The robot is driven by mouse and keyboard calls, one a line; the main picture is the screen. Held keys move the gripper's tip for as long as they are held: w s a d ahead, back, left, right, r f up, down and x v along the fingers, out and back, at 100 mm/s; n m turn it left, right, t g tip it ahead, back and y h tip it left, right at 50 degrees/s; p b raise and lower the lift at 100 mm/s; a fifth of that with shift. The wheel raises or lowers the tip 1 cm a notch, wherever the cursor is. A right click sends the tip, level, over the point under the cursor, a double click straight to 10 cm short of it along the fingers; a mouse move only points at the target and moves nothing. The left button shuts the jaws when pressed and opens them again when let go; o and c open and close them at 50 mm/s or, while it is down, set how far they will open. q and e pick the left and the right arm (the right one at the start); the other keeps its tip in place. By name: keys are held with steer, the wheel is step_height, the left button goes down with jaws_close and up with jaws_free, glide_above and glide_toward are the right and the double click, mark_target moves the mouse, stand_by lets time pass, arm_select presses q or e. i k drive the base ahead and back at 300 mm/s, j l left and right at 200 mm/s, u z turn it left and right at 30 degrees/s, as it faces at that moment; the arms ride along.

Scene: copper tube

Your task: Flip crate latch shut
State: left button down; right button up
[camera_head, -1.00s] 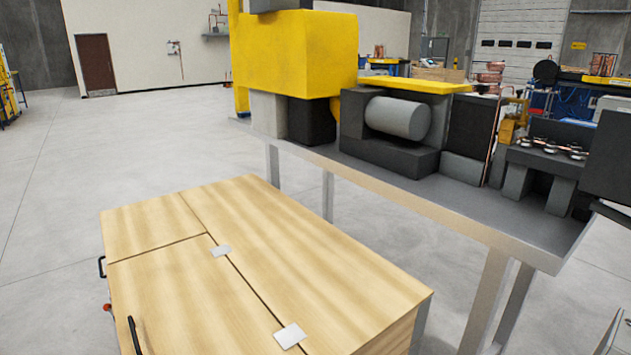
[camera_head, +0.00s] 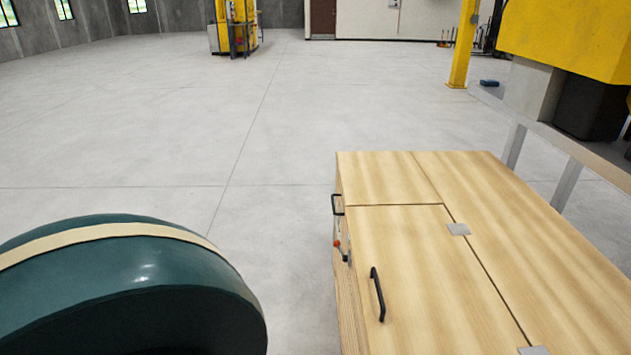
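The wooden crate (camera_head: 400,240) stands at the right of the head view, with its lid panel lying flat. A black handle (camera_head: 377,294) sits on the lid, and metal hinge plates (camera_head: 459,229) lie along the seam. On the crate's left side are a second black handle (camera_head: 337,204) and a small latch with a red-orange knob (camera_head: 337,244). The latch is too small and too edge-on to tell whether it is open or shut. Neither gripper is in view.
A large dark green rounded object with a cream band (camera_head: 130,290) fills the lower left; I cannot tell what it is. A machine table (camera_head: 575,140) with a yellow machine (camera_head: 570,40) stands behind the crate at right. Open concrete floor (camera_head: 200,150) lies left of the crate.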

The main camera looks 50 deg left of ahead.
mark_target(340, 250)
steer(key=k+j, duration=0.1)
steer(key=j, duration=0.55)
steer(key=k+j, duration=0.1)
steer(key=j, duration=1.2)
steer(key=k+j, duration=0.15)
steer(key=j, duration=0.5)
steer(key=k+j, duration=0.1)
steer(key=j, duration=0.55)
steer(key=i+l, duration=0.7)
steer(key=i, duration=0.1)
